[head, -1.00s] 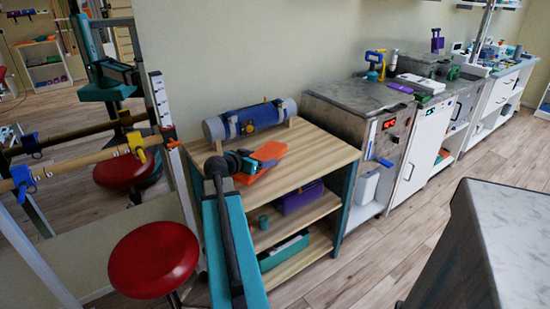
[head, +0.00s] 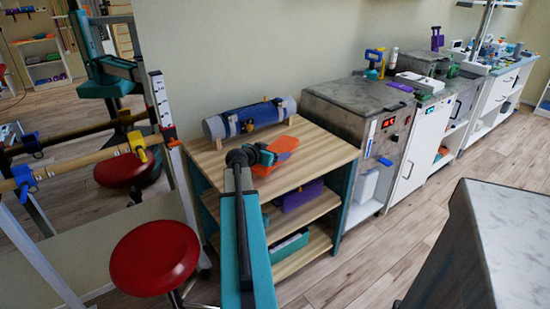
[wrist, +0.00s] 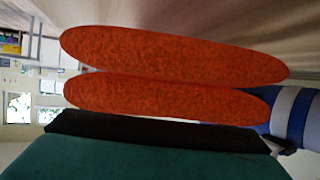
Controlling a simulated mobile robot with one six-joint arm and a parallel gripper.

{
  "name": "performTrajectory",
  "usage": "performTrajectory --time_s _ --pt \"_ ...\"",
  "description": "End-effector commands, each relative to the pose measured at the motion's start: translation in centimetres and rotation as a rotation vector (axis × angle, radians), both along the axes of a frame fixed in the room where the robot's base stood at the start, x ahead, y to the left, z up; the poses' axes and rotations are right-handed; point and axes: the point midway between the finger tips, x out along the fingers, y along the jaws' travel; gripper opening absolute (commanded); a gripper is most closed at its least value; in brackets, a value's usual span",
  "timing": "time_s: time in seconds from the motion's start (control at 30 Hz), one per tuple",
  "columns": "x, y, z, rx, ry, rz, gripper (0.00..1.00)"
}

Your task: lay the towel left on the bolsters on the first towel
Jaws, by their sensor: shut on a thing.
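My gripper (head: 262,156) is over the wooden shelf unit's top, in front of the bolster, and is shut on an orange cloth-like thing (head: 285,144), which seems to be the towel. In the wrist view this towel (wrist: 170,57) shows as two long, mottled orange layers, one above the other with a narrow gap. The finger ends cannot be made out. A blue bolster (head: 219,128) with a darker middle and yellow fittings lies in wooden cradles at the back of the top. No second towel can be made out.
The wooden top (head: 325,150) is clear at right. Its lower shelves hold a purple bin (head: 298,196) and a teal bin (head: 290,246). A red stool (head: 155,255) stands front left. A rail frame (head: 70,165) stands at left, a metal cabinet (head: 350,97) at right.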

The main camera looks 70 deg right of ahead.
Motion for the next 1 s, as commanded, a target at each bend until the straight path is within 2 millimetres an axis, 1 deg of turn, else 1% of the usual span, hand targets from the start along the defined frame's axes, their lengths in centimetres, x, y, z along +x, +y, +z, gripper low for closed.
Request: performTrajectory --time_s 0.33,0.87,0.9,0.97,1.0 --pt "0.1 0.1 -2.9 0.001 0.001 0.002 0.46" --pt "0.1 0.1 -3.5 0.0 0.0 0.003 0.46" --pt "0.1 0.1 -3.4 0.0 0.0 0.002 0.77" --pt "0.2 0.1 -3.4 0.0 0.0 0.003 0.87" --pt "0.2 0.1 -3.4 0.0 0.0 0.003 0.9"
